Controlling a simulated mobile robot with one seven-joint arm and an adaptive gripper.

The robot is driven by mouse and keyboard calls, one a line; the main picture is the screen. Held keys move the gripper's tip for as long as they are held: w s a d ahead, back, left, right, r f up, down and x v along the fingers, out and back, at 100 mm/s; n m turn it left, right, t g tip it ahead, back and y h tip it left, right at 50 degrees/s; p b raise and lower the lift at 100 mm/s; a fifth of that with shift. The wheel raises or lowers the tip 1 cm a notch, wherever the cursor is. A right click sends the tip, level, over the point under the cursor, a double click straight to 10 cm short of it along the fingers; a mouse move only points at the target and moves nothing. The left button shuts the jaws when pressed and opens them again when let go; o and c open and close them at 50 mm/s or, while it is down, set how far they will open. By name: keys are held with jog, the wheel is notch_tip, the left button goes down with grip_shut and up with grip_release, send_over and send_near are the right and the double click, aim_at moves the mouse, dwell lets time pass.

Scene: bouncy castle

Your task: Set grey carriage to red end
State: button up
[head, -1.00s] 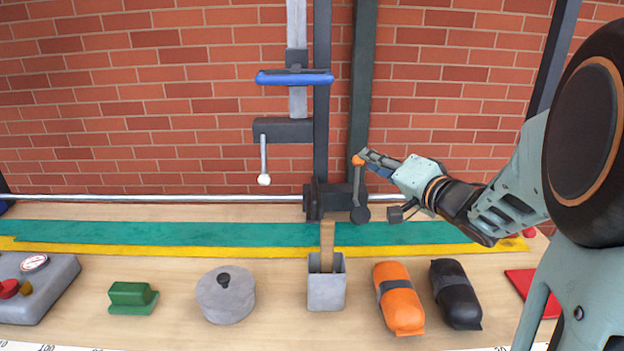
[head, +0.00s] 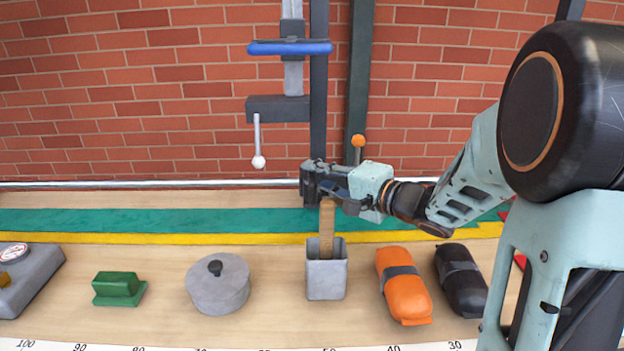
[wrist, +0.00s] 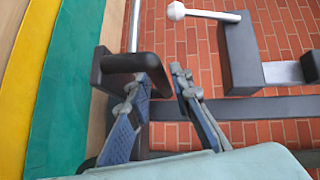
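The dark grey carriage (head: 312,189) sits on the silver rail (head: 130,185) at the foot of a tall dark post, partly hidden by my gripper. In the wrist view a dark bent handle (wrist: 125,63) stands out from it beside the rail. My gripper (head: 318,168) is at the carriage's right side, reaching in from the right. In the wrist view its two fingers (wrist: 165,70) are apart, with the handle's end at the left finger; I cannot tell if they touch. Small red parts (head: 506,211) show at the far right, mostly behind my arm.
An orange-knobbed lever (head: 358,141) rises just behind my gripper. A grey holder (head: 326,280) with a wooden handle stands in front. An orange pouch (head: 403,287), black pouch (head: 461,280), lidded pot (head: 218,287) and green block (head: 118,289) lie on the bench. A blue bar (head: 290,48) hangs above.

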jog(key=shift+w+a+f, duration=0.1)
jog(key=shift+w+a, duration=0.35)
grip_shut()
jog(key=shift+d, duration=0.15)
